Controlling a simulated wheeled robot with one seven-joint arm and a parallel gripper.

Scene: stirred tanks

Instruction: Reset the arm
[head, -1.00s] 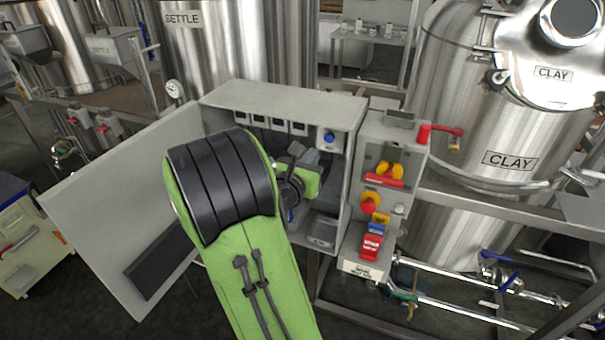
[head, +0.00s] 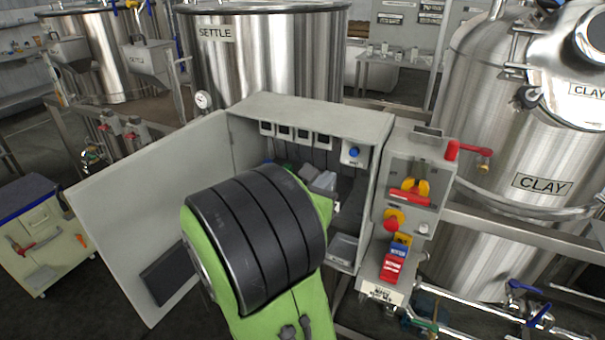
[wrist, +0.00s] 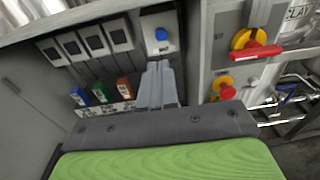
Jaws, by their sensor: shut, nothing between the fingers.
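My green and black arm (head: 255,240) stands in front of the open grey cabinet in the head view and covers part of its inside. My gripper (wrist: 158,68) shows in the wrist view with its grey fingers together and nothing between them. The fingers point into the cabinet, below a small box with a blue button (wrist: 160,33). In the head view the gripper is mostly hidden behind the arm.
The cabinet door (head: 150,215) hangs open on the left. A control panel with a red-handled yellow switch (head: 410,190) and a red button (head: 391,224) is at the cabinet's right. Steel tanks (head: 265,60) stand behind. A tool cart (head: 40,235) is at far left.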

